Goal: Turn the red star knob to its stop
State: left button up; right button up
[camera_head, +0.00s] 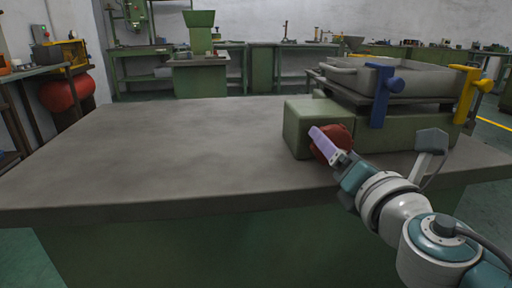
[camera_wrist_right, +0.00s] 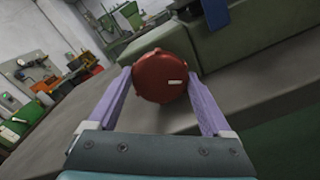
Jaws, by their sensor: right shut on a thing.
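The red star knob (camera_head: 337,139) sits on the front of a green machine block (camera_head: 303,125) at the right of the table. It fills the middle of the right wrist view (camera_wrist_right: 162,78), its lobed rim and a short white mark on its face showing. My right gripper (camera_head: 325,143) is at the knob, with one purple finger across its left part in the head view. In the right wrist view the two fingers (camera_wrist_right: 160,92) lie on either side of the knob, shut on it. My left gripper is in neither view.
The machine carries a grey tray-like top (camera_head: 372,75), a blue clamp handle (camera_head: 382,95) and a yellow one (camera_head: 468,92). The grey tabletop (camera_head: 150,150) left of the machine is clear. Benches and other machines stand far behind.

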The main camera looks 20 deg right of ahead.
jog(key=shift+m, duration=0.6)
jog(key=o, duration=1.2)
jog(key=shift+c, duration=0.2)
